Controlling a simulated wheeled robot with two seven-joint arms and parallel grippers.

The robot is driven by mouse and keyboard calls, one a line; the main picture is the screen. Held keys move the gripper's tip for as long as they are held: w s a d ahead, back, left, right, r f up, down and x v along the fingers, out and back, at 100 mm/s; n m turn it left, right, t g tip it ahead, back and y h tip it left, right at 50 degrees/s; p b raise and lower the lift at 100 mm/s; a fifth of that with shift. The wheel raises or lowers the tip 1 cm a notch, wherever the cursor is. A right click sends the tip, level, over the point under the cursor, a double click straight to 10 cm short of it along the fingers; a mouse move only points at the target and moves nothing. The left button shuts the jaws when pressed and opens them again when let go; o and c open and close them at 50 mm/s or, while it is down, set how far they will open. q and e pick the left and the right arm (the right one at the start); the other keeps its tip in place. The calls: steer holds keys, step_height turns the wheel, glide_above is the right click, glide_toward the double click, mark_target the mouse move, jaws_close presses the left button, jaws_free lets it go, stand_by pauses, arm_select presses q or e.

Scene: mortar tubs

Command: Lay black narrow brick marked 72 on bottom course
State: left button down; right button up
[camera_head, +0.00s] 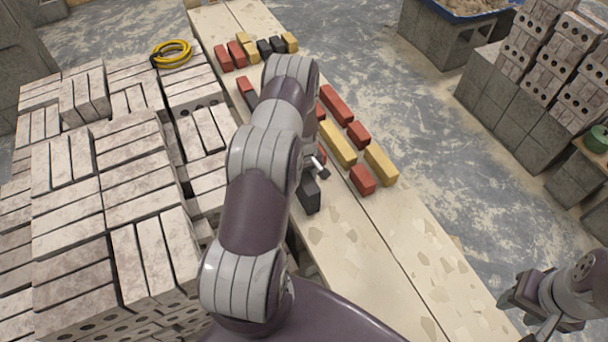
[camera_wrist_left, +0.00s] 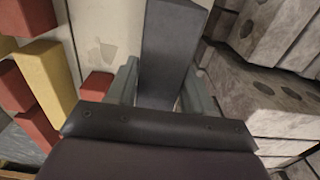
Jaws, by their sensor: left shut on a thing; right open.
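A black brick (camera_head: 309,196) is held by my left gripper (camera_head: 316,172) at the left side of the plank bench. In the left wrist view the dark grey-black brick (camera_wrist_left: 170,50) stands lengthwise between the two fingers, which are shut on it. No number can be read on it. Whether it touches the planks cannot be told. Two more black bricks (camera_head: 271,46) are in the row at the far end. My right gripper (camera_head: 532,306) is open and empty at the lower right. I cannot tell which bricks form the bottom course; my left arm hides part of the bench.
Red and yellow bricks, including a long yellow one (camera_head: 337,143) and a red one (camera_head: 362,180), lie right of my left gripper. The plank bench (camera_head: 415,255) is clear at its near end. Stacked grey bricks (camera_head: 130,150) crowd the left side. A yellow hose coil (camera_head: 172,52) lies on them.

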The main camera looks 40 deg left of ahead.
arm_select(q)
steer(key=shift+f, duration=0.15)
steer(key=shift+c, duration=2.2)
jaws_free()
